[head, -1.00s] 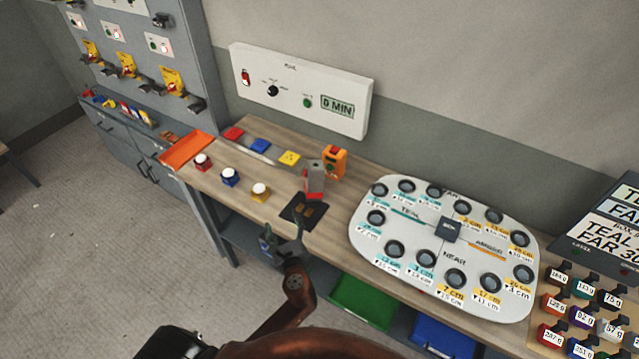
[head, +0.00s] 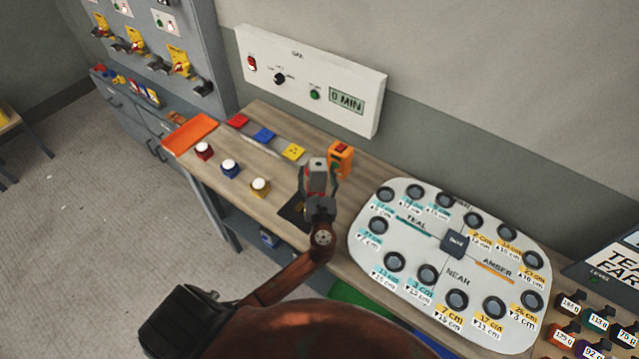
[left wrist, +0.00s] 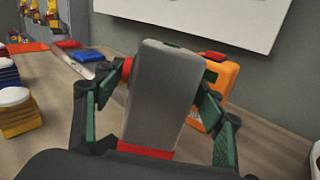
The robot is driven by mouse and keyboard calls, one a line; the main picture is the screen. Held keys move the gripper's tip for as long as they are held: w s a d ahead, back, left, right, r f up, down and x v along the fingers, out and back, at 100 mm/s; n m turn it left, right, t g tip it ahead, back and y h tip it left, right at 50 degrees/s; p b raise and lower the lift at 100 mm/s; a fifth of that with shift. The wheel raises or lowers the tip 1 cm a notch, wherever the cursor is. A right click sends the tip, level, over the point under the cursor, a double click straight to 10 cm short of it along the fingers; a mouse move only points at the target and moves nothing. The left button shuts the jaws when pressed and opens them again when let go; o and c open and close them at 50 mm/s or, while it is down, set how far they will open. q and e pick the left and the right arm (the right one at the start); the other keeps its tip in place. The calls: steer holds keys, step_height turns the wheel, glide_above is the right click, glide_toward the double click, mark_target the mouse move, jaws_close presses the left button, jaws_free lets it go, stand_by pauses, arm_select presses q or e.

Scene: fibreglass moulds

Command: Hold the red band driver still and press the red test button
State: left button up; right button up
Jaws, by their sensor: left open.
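The red band driver (head: 317,172) is a grey upright body with a red band low down, on the bench near the black pad. In the left wrist view the driver (left wrist: 160,95) stands between the green-lined fingers of my left gripper (left wrist: 165,85). These fingers are open, one on each side; contact is not clear. In the head view my left gripper (head: 320,192) covers the driver's lower part. A red button block with a pale top (head: 203,151) stands at the bench's left. I cannot tell whether it is the test button. My right gripper is not visible.
An orange device with a red top (head: 340,159) stands close behind the driver. Blue (head: 230,168) and yellow (head: 260,188) button blocks are to the left. A white board (head: 385,250) with round sockets lies to the right. A wall panel (head: 310,80) hangs behind.

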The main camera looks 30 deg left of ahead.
arm_select(q)
steer(key=x, duration=0.4)
steer(key=shift+w, duration=0.15)
steer(key=shift+w+a, duration=0.2)
steer(key=shift+w, duration=0.1)
steer(key=shift+w+a, duration=0.15)
steer(key=shift+w, duration=0.15)
steer(key=c, duration=1)
jaws_close()
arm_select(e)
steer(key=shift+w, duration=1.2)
arm_select(q)
steer(key=shift+a, duration=0.1)
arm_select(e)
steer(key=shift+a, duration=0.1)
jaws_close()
